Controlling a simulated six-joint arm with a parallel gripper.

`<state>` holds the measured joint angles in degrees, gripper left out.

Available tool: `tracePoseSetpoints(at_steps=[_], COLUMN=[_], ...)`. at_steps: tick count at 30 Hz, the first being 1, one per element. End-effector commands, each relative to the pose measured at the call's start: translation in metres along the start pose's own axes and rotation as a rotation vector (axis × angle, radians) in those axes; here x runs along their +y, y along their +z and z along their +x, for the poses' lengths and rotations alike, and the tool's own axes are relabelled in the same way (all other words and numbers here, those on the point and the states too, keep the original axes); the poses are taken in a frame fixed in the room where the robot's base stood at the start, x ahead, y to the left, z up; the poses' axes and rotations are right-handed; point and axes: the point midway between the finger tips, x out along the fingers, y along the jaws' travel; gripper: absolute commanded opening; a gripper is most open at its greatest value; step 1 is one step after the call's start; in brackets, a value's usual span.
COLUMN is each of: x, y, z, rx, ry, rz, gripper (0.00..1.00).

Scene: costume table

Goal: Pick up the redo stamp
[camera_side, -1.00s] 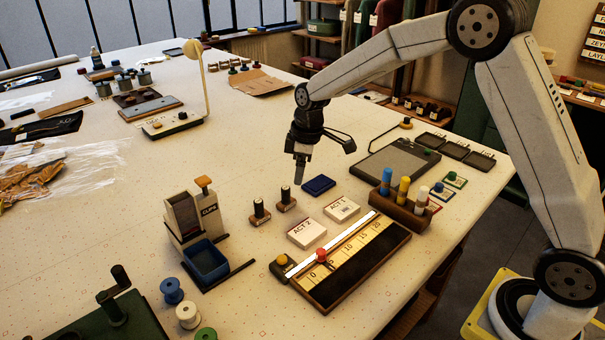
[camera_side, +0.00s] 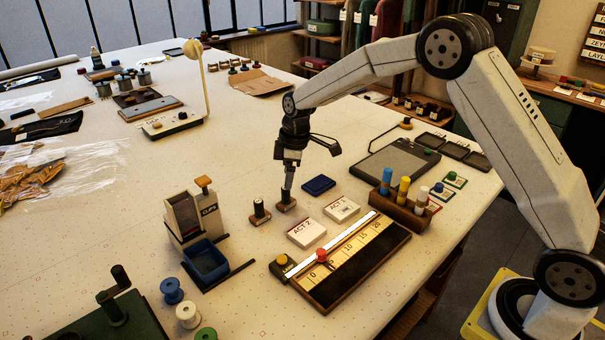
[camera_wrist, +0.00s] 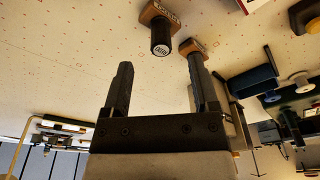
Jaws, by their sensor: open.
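Two dark-handled stamps with brown bases stand upright on the table in the side view: a right one (camera_side: 286,205) and a left one (camera_side: 259,213). Their small lettering is too blurred to tell surely which is the redo stamp. My gripper (camera_side: 288,188) points down right at the right stamp, its fingers partly hiding the handle. In the wrist view my gripper (camera_wrist: 160,62) is open, with nothing held. One stamp (camera_wrist: 161,38), with a light label on its handle end, lies in line with the gap between the fingers. The other stamp (camera_wrist: 192,46) is partly behind the right finger.
A blue ink pad (camera_side: 318,185) lies just right of the right stamp. White ACT blocks (camera_side: 306,233) stand in front. A dispenser with a blue bin (camera_side: 206,262) stands to the left, a marker rack (camera_side: 402,208) to the right. The table behind the stamps is clear.

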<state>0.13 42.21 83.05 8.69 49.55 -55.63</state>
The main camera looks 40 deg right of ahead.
Motion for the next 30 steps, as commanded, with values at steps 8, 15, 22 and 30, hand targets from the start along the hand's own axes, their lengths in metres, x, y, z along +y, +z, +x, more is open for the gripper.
tracePoseSetpoints(at_steps=[8,15,22,30], x=[-0.001,-0.002,-0.001,-0.001], y=[0.0,-0.001,-0.001,-0.001], z=[0.013,0.04,0.052,0.052], rx=[-0.001,-0.002,-0.001,0.0], ry=[-0.002,-0.002,0.001,0.001], rz=[0.0,0.0,0.001,0.001], gripper=[0.77,0.77,0.77,0.77])
